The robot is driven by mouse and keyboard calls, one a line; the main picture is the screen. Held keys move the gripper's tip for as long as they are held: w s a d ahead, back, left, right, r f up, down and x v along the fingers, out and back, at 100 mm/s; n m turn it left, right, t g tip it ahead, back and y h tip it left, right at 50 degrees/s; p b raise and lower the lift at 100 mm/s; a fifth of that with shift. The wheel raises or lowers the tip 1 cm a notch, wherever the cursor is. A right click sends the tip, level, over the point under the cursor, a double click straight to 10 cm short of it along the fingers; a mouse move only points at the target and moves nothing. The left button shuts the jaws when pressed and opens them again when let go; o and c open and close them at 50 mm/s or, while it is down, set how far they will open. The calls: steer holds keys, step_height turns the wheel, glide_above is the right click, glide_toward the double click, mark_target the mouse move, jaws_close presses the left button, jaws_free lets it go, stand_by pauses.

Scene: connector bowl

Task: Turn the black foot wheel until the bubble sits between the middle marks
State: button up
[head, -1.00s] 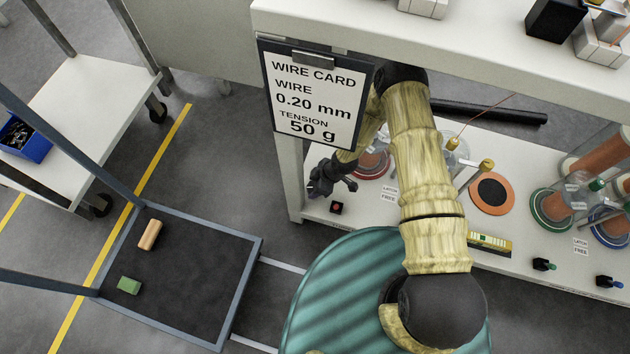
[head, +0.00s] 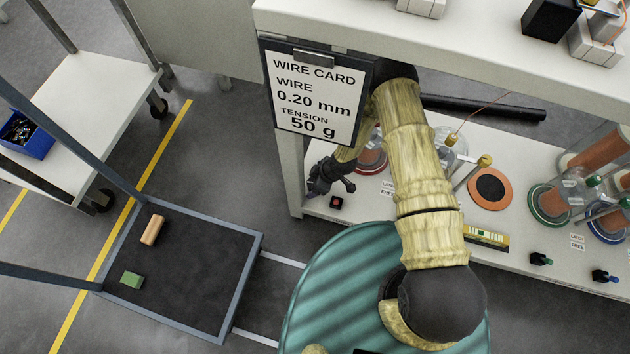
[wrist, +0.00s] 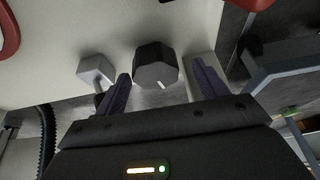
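The black foot wheel (wrist: 155,63) is a faceted knob with a white mark, under the shelf edge in the wrist view. My gripper (wrist: 162,78) is open, with a dark purple finger on each side of the wheel; I cannot tell whether either touches it. In the head view my gripper (head: 330,178) is at the left end of the lower shelf, and the wheel is not visible there. A yellow level (head: 486,237) with a pale green vial lies at the shelf's front edge, right of my arm. Its bubble is too small to read against the marks.
A grey faceted knob (wrist: 96,70) stands left of the wheel. The lower shelf (head: 420,232) carries a red button (head: 336,202), spools and small black switches. A dark-floored cart (head: 190,270) with two blocks is at the left. The wire card (head: 318,95) hangs above my gripper.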

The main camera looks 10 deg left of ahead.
steer(key=shift+w+r, duration=0.1)
steer(key=shift+w, duration=0.05)
steer(key=shift+r+p, duration=0.4)
steer(key=p+v, duration=0.5)
steer(key=v, duration=0.2)
steer(key=shift+d+p, duration=0.2)
steer(key=shift+p, duration=0.2)
